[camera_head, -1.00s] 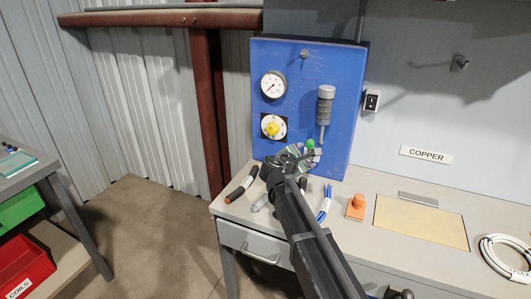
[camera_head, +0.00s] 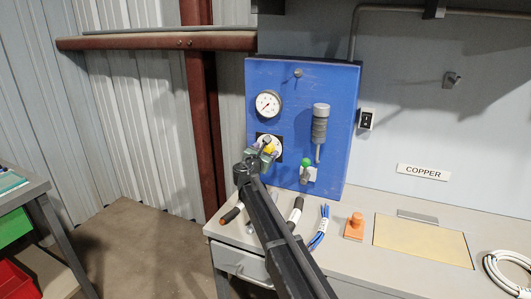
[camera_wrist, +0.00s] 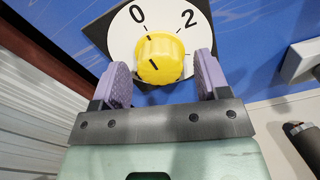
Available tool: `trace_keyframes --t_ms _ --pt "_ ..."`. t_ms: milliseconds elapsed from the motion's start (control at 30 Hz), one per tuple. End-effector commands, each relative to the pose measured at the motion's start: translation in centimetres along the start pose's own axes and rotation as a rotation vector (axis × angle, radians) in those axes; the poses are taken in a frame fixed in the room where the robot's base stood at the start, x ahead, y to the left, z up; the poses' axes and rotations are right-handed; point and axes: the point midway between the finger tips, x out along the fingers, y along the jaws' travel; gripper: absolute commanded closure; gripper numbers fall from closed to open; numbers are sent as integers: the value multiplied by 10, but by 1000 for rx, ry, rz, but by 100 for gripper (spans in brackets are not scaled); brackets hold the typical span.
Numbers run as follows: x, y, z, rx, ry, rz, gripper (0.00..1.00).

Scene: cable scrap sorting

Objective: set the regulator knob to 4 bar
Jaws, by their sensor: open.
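The yellow regulator knob (camera_wrist: 160,60) sits on a round white dial (camera_wrist: 120,38) with a black backing plate. The numbers 0 and 2 show on the dial in the wrist view; a 4 is not visible. A short dark mark shows on the knob's face. My gripper (camera_wrist: 163,66) is open, its two purple-padded fingers on either side of the knob with a gap at each side. In the head view my gripper (camera_head: 265,149) is at the knob (camera_head: 269,148) and partly covers the dial. The pressure gauge (camera_head: 267,104) is above it, its reading too small to tell.
The blue panel (camera_head: 290,85) also carries a grey cylinder (camera_head: 320,125) and a green-topped fitting (camera_head: 306,163) right of the knob.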

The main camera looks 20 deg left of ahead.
Motion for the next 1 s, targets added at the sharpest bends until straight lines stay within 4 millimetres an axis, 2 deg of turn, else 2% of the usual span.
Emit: trace_keyframes --t_ms 233,567,1000 --pt "4 -1 0 1 0 0 31" --pt "4 -1 0 1 0 0 80" --pt "4 0 0 83 0 -1 81"
